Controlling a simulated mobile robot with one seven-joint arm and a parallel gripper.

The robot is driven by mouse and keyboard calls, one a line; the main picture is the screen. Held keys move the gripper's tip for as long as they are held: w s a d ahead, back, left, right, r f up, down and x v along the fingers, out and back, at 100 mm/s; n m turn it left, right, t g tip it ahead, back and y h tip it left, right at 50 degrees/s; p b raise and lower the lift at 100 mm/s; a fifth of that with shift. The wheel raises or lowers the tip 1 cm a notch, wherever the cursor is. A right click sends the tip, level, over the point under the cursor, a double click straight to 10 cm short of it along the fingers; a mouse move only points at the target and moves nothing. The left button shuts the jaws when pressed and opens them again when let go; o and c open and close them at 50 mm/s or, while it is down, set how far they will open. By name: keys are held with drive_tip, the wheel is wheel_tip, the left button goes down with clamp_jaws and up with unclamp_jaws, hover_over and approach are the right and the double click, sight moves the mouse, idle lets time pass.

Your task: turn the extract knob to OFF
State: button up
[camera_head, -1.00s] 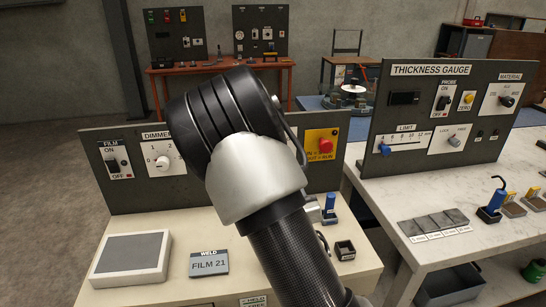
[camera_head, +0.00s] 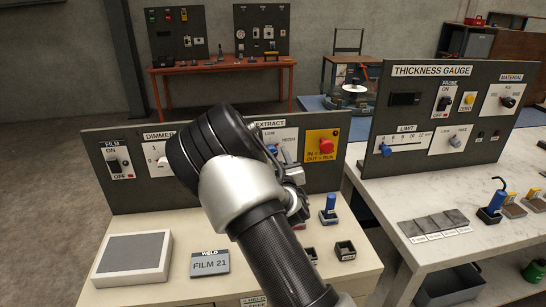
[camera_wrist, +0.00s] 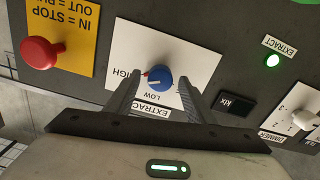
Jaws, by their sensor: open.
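The extract knob (camera_wrist: 160,80) is blue and sits on a white plate (camera_wrist: 190,60) that reads LOW and HIGH in the wrist view, where the panel appears upside down. A small red mark shows at the knob's edge on the side toward HIGH; I cannot tell the exact setting. An OFF mark is not legible. My gripper (camera_wrist: 157,82) is open, its two fingers on either side of the knob, and I cannot tell whether they touch it. In the head view my gripper (camera_head: 292,170) is at the extract plate (camera_head: 290,137), partly hidden by my arm.
A red stop button (camera_wrist: 40,52) on a yellow plate is beside the knob. A lit green extract lamp (camera_wrist: 272,60), a small black plate (camera_wrist: 233,103) and the dimmer knob (camera_wrist: 304,120) are on the other side. A blue-handled tool (camera_head: 330,208) stands on the bench below.

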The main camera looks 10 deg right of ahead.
drive_tip(key=c, duration=1.1)
drive_tip(key=shift+o, duration=0.2)
